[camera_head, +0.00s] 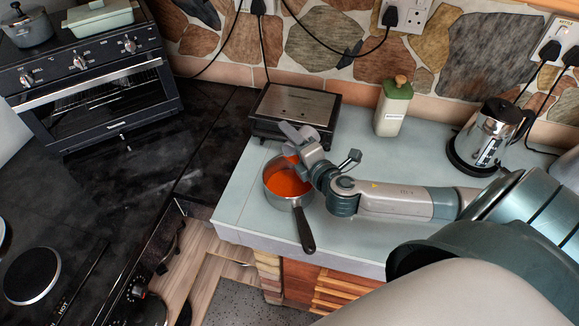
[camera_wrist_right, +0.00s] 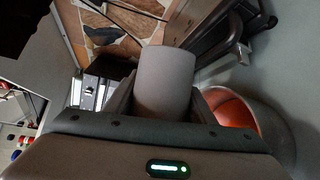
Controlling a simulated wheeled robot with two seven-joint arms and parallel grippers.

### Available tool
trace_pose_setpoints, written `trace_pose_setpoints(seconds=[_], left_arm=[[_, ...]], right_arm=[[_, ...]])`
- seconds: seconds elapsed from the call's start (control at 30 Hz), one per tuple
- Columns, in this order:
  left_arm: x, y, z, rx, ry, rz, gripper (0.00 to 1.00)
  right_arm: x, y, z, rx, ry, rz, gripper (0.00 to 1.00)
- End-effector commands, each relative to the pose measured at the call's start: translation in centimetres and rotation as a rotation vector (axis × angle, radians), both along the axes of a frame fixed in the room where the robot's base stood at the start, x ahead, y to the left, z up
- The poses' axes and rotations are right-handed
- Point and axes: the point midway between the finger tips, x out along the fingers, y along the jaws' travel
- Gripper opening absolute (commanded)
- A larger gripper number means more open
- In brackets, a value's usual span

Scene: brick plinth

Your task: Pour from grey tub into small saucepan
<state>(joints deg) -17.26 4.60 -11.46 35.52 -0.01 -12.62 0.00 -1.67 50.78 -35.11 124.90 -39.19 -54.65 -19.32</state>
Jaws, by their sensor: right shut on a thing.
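The small saucepan (camera_head: 284,203) stands on the pale blue worktop near its left edge, with its black handle toward the front. Orange-red contents show inside it. My right gripper (camera_head: 304,142) is just above the saucepan's back rim and is shut on the grey tub. In the right wrist view the grey tub (camera_wrist_right: 165,85) sits between both fingers, and the saucepan (camera_wrist_right: 277,130) shows to the right. The tub looks tilted in the head view. Its mouth and inside are hidden, and I cannot tell whether anything is flowing. My left gripper is not in view.
A black and steel hotplate (camera_head: 293,107) stands close behind the saucepan. A cream bottle with a green cap (camera_head: 394,107) and a steel kettle (camera_head: 487,137) stand at the back right. An oven (camera_head: 95,75) and dark worktop lie left.

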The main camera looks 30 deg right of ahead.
Motion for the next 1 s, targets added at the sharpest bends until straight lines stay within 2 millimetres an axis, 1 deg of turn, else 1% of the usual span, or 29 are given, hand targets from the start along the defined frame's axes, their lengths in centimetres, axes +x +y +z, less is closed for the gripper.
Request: trace_pose_setpoints(seconds=[0.27,0.5,0.8,1.0], left_arm=[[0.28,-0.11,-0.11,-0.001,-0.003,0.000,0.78],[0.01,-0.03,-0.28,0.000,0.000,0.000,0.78],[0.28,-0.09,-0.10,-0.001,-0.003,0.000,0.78],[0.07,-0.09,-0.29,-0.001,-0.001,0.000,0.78]], right_arm=[[-0.03,0.07,-0.08,-0.030,-0.010,-0.001,0.21],[-0.05,0.17,-0.12,-0.053,-0.017,0.000,0.21],[-0.09,0.28,0.19,-0.085,-0.030,-0.001,0.21],[-0.10,0.34,0.10,-0.107,-0.034,0.000,0.21]])
